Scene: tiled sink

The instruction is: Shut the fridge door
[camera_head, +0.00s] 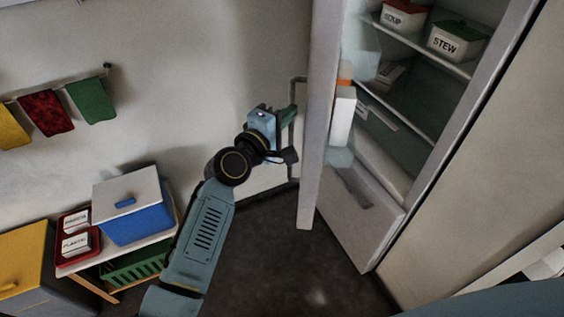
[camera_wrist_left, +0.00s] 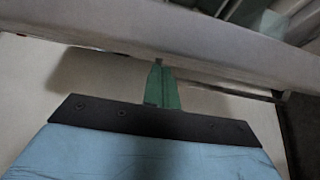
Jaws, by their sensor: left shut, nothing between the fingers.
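The fridge door (camera_head: 317,120) stands open and shows nearly edge-on, with bottles and cartons on its inner shelves. It also shows as a pale panel and edge in the left wrist view (camera_wrist_left: 110,37). A grey bar handle (camera_head: 292,150) is on its outer face. My left gripper (camera_head: 288,115) is at the outer side of the door, close to the handle. Its green fingers (camera_wrist_left: 161,82) are shut and empty, with the tips by the door; I cannot tell whether they touch. The fridge interior (camera_head: 415,95) is exposed to the right. My right gripper is not in view.
Inside the fridge are containers marked SOUP (camera_head: 393,18) and STEW (camera_head: 457,42), and a drawer (camera_head: 360,215) low down. A low bench with a blue cooler (camera_head: 135,215) stands at left. Dark floor (camera_head: 265,260) is clear between bench and fridge.

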